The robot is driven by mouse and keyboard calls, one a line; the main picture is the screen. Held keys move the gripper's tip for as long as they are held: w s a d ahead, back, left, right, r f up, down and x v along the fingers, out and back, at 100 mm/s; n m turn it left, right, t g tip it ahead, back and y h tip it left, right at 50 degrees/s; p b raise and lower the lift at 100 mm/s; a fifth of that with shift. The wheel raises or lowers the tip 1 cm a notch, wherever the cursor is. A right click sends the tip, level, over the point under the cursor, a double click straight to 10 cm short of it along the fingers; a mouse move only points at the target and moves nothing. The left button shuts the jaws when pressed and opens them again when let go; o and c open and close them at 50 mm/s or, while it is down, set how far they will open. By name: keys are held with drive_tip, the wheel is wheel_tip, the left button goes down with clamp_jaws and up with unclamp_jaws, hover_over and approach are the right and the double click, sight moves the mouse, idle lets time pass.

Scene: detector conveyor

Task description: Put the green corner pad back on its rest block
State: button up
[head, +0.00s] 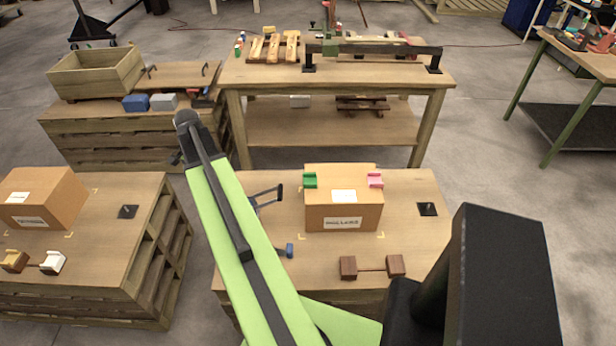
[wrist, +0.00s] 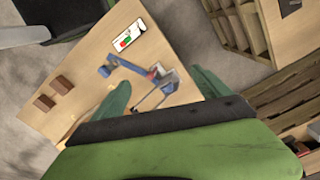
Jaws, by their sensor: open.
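The green corner pad (head: 310,180) sits on the top left edge of a cardboard box (head: 343,212) on the middle pallet table. A pink corner pad (head: 375,180) sits on the box's top right edge. In front of the box, two brown rest blocks (head: 348,267) (head: 395,266) are joined by a thin bar, and both look bare. The blocks also show at left in the wrist view (wrist: 45,103). My gripper (wrist: 162,88) is open, with its green fingers apart and no pad between them. In the head view my arm hides it. The green pad is not visible in the wrist view.
A blue and grey tool (head: 268,196) lies left of the box, partly behind my arm. A black plate with a pin (head: 427,209) is on the right. Another box (head: 42,198) stands on the left pallet. A workbench (head: 335,75) stands behind.

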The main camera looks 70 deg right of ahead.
drive_tip(key=s+d+r+m+p, duration=0.25)
drive_tip(key=s+d+m, duration=0.45)
drive_tip(key=s+d, duration=0.7)
drive_tip(key=r+m, duration=0.1)
drive_tip(key=m, duration=0.5)
hover_over(309, 182)
drive_tip(key=f+b, duration=1.2)
drive_tip(key=shift+w+a+f, duration=0.2)
drive_tip(key=shift+w+a, duration=0.05)
drive_tip(key=shift+a, duration=0.1)
drive_tip(key=f+b, duration=0.1)
drive_tip(key=b, duration=0.1)
drive_tip(key=f+b, duration=0.1)
drive_tip(key=f, duration=0.1)
drive_tip(key=f+b, duration=0.2)
drive_tip(key=shift+s+d+f+b, duration=0.15)
drive_tip(key=shift+s+d+b, duration=0.05)
drive_tip(key=shift+d+b, duration=0.15)
drive_tip(key=shift+r, duration=0.2)
drive_tip(key=c, duration=1.5)
drive_tip(key=shift+r+p, duration=0.15)
drive_tip(key=shift+p, duration=0.2)
